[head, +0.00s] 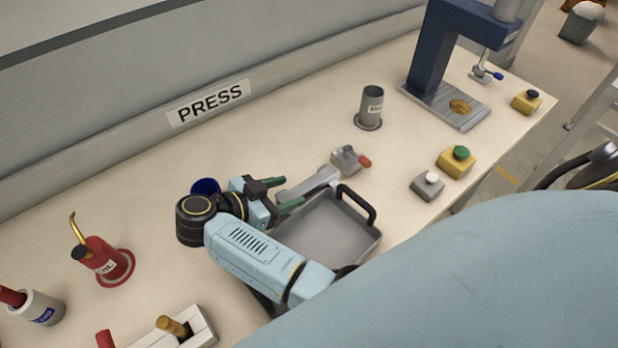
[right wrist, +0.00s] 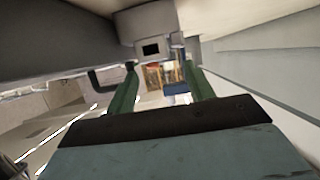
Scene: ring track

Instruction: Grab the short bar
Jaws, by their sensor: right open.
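A grey metal bar (head: 312,184) lies on the bench between the tray and the small grey fixture; I take it for the short bar. My right gripper (head: 292,192) has its two green fingers spread at the bar's near left end. In the right wrist view, the open fingers (right wrist: 160,85) have nothing clearly clamped between them. A grey part with a dark square face (right wrist: 150,48) shows just beyond the fingers there; I cannot tell if it is the bar. My left gripper is out of view.
A grey tray (head: 335,245) with a black handle stands right beside the gripper. A small grey fixture with a red knob (head: 348,160) is at the bar's far end. A grey cup (head: 371,105) and the blue press (head: 436,50) stand farther off. A red oil can (head: 103,258) is left.

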